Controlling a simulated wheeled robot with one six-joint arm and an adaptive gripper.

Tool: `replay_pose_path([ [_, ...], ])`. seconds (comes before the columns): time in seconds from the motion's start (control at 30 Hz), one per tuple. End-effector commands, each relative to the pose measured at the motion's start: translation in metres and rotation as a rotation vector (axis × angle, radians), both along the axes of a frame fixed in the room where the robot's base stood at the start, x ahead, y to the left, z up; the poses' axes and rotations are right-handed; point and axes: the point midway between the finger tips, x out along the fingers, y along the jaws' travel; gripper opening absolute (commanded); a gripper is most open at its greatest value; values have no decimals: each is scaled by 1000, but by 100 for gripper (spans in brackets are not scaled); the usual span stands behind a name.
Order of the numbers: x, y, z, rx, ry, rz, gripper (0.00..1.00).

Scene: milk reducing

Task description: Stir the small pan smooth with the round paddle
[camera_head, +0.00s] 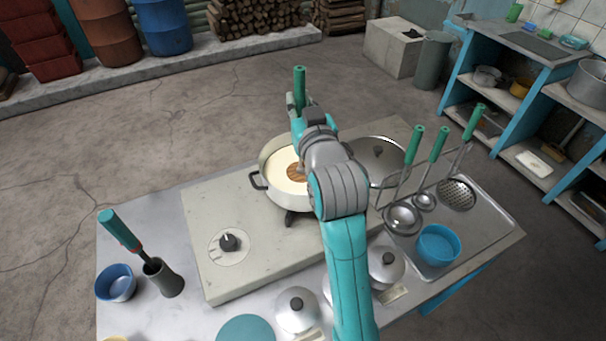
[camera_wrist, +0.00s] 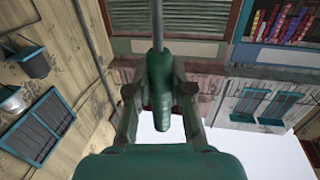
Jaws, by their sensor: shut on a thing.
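The small pan (camera_head: 293,202) is cream-white with dark side handles and stands on the burner of the stove, filled with a pale cream liquid (camera_head: 278,164). A round brown paddle head (camera_head: 297,172) shows at the surface of the liquid, partly hidden by my wrist. My gripper (camera_head: 297,104) is above the pan, shut on the green handle (camera_head: 300,82) of the paddle, which stands upright. In the wrist view my gripper (camera_wrist: 160,95) closes around the green handle, with a grey rod (camera_wrist: 157,22) running up from it. My arm hides the pan's right side.
Ladles and a skimmer (camera_head: 457,194) with green handles stand near a blue bowl (camera_head: 438,244) on the right tray. A blue bowl (camera_head: 116,282) and a holder (camera_head: 163,278) with a green-handled tool stand left.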

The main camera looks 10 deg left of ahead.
Motion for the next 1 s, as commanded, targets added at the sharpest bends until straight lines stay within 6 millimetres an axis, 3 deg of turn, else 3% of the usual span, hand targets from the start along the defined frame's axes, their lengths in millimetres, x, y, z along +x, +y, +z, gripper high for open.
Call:
replay_pose_path([
  [0.47,4,-6,2,2,-1,0,0],
  [1.0,4,-5,39,2,-4,0,0],
])
